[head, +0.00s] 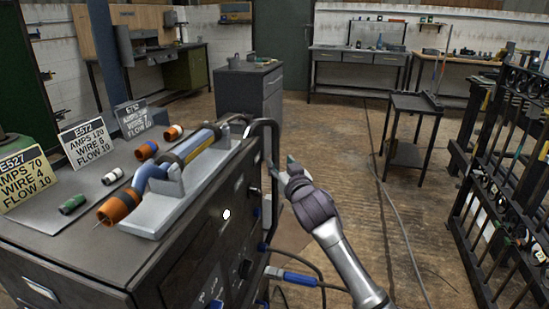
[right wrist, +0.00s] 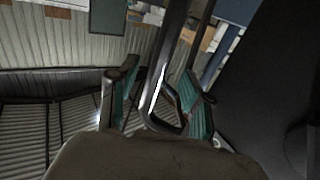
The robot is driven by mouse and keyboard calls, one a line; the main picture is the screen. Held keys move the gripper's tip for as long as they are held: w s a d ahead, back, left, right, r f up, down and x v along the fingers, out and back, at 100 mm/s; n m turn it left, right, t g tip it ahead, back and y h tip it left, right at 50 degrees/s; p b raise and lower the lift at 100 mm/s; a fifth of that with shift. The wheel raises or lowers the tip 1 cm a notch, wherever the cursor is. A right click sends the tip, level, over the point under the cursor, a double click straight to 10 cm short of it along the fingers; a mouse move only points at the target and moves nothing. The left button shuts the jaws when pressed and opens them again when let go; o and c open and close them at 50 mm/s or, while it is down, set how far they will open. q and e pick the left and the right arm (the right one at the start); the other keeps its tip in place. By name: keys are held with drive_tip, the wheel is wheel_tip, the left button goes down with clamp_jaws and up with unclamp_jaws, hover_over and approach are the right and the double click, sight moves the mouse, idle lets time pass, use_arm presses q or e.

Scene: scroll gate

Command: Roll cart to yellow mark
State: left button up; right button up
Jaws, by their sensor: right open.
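The cart (head: 85,260) is a dark grey cabinet at the left of the head view, with cables and sockets on its side. A grey bar handle (head: 276,150) stands out from its far right end. My right gripper (head: 286,166) is at this handle. In the right wrist view, its two teal-padded fingers (right wrist: 158,102) are apart, and the handle bar (right wrist: 176,50) runs up between them. I cannot tell whether a finger touches the bar. I see no yellow mark on the floor. My left gripper is not in view.
A welding torch (head: 185,150) on a grey holder, loose nozzles and number cards lie on the cart top. A grey cabinet (head: 248,90) stands behind. A small dark table (head: 410,130) and a black rack (head: 500,170) stand right. Cables cross the floor; the middle floor (head: 340,150) is mostly open.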

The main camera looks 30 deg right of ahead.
sight(276, 157)
drive_tip(key=x, duration=0.5)
drive_tip(key=shift+w, duration=0.15)
clamp_jaws()
